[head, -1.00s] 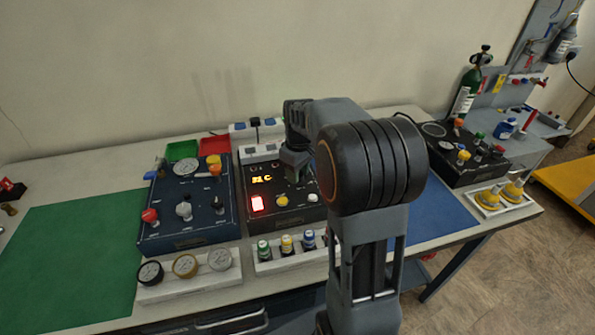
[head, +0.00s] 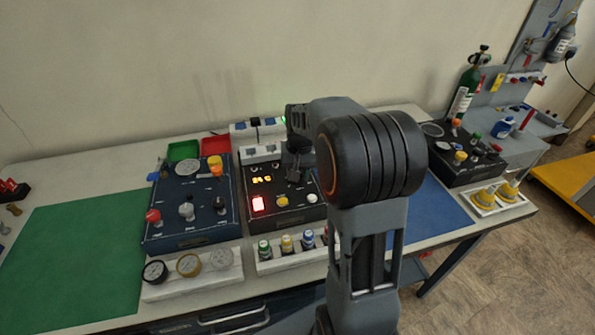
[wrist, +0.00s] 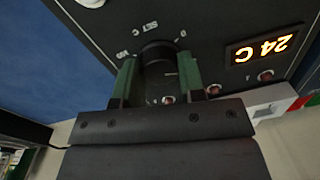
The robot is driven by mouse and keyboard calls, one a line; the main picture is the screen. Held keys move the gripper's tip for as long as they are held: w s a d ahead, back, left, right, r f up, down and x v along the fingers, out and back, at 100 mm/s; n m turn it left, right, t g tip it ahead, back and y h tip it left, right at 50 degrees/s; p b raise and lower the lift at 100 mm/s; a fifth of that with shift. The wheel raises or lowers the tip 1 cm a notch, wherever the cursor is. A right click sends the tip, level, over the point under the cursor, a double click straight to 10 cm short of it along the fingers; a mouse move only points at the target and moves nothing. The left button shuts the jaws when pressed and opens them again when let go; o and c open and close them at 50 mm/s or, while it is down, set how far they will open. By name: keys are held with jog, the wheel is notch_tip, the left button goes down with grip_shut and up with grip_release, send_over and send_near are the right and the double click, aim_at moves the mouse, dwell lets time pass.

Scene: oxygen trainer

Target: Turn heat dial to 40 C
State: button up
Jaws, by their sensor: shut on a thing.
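The heat dial (wrist: 160,52) is a dark round knob marked "SET C" on a black panel in the wrist view. My gripper (wrist: 157,76) is shut on it, with one green finger on each side. The amber display (wrist: 262,49) beside it reads 24 C, upside down in this view. Some scale marks around the dial are too small or hidden to read. In the head view the black control box (head: 298,214) stands mid-table, its display (head: 261,179) blurred. My gripper (head: 293,176) is over the box's upper part and hides the dial there.
The box carries a lit red button (head: 258,203), a yellow button (head: 282,201) and a white button (head: 311,198). A blue gauge box (head: 185,240) stands close on the left. Small bottles in a white rack (head: 285,262) stand in front. The green mat (head: 75,255) is clear.

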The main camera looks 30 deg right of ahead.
jog(key=shift+m, duration=0.6)
jog(key=o, duration=0.9)
jog(key=r, duration=0.9)
jog(key=r+p, duration=0.1)
jog(key=r, duration=0.4)
jog(key=shift+s+d, duration=0.15)
jog(key=shift+d, duration=0.15)
jog(key=shift+s+f, duration=0.1)
jog(key=shift+f, duration=0.05)
